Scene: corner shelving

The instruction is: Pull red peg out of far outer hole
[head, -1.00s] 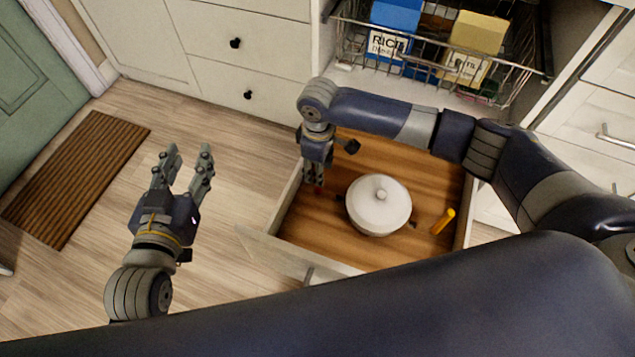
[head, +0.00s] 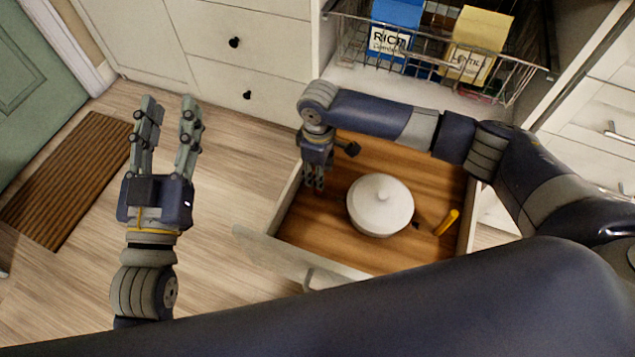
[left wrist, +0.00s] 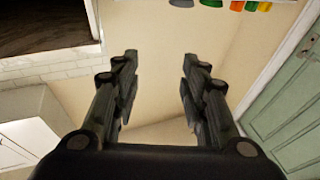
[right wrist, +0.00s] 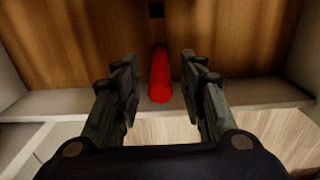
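The red peg (right wrist: 160,76) shows in the right wrist view, between the fingers of my right gripper (right wrist: 159,62). There are gaps on both sides of the peg, so the gripper is open and not closed on it. In the head view my right gripper (head: 315,182) points down into the left part of the open wooden drawer (head: 330,235), and the peg is mostly hidden there. The peg's hole cannot be seen clearly. My left gripper (head: 168,112) is open and empty over the floor, left of the drawer.
A white lidded pot (head: 380,206) sits mid-drawer, right of my right gripper. A yellow peg (head: 446,222) is near the drawer's right side. A wire basket (head: 440,62) with a blue box (head: 394,25) and a yellow box (head: 478,40) is above.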

